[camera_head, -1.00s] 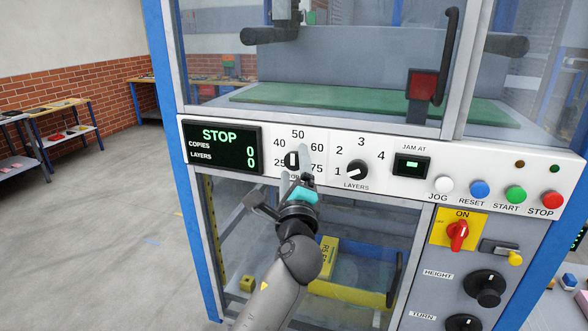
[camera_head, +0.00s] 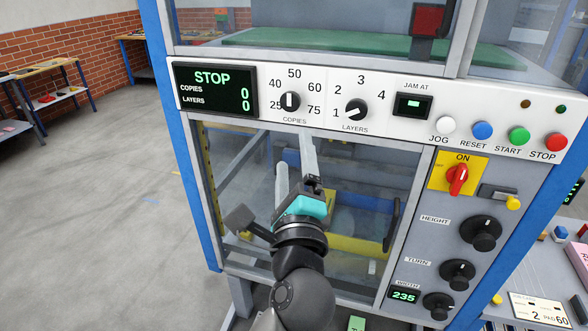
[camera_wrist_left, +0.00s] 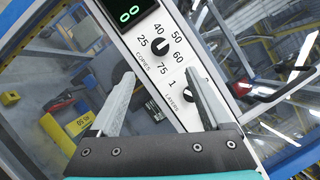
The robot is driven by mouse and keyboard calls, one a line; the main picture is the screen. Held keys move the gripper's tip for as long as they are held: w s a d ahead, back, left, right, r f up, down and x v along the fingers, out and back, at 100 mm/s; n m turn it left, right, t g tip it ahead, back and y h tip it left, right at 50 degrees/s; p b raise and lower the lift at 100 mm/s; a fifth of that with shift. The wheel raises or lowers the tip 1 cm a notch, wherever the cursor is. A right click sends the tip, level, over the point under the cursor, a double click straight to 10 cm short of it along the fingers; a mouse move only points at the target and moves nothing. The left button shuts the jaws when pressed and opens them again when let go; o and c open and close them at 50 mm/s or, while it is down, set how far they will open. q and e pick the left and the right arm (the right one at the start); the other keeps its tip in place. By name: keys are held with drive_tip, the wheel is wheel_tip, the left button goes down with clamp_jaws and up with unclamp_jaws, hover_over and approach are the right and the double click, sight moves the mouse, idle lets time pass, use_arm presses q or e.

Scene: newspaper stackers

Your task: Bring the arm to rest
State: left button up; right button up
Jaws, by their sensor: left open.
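My left gripper (camera_head: 296,165) is open and empty in the head view, in front of the machine's lower window (camera_head: 350,180). It is below the COPIES knob (camera_head: 290,101) and apart from it. The COPIES knob points up, at about 50. In the left wrist view, my left gripper (camera_wrist_left: 160,95) shows two spread grey fingers with the COPIES knob (camera_wrist_left: 159,47) beyond them. The LAYERS knob (camera_head: 356,110) points toward 1. The display (camera_head: 216,90) reads STOP, copies 0, layers 0. My right gripper is not in view.
The panel also holds JOG, RESET, START and STOP (camera_head: 556,142) buttons. A red switch (camera_head: 457,180) sits at ON. HEIGHT (camera_head: 480,233) and TURN (camera_head: 457,274) knobs are below. A work table (camera_head: 540,285) stands at the right. The floor (camera_head: 100,230) at the left is clear.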

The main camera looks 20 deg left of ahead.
use_arm(q)
drive_tip(key=shift+s+d+f, duration=0.1)
drive_tip(key=shift+s+d, duration=0.05)
drive_tip(key=shift+s, duration=0.3)
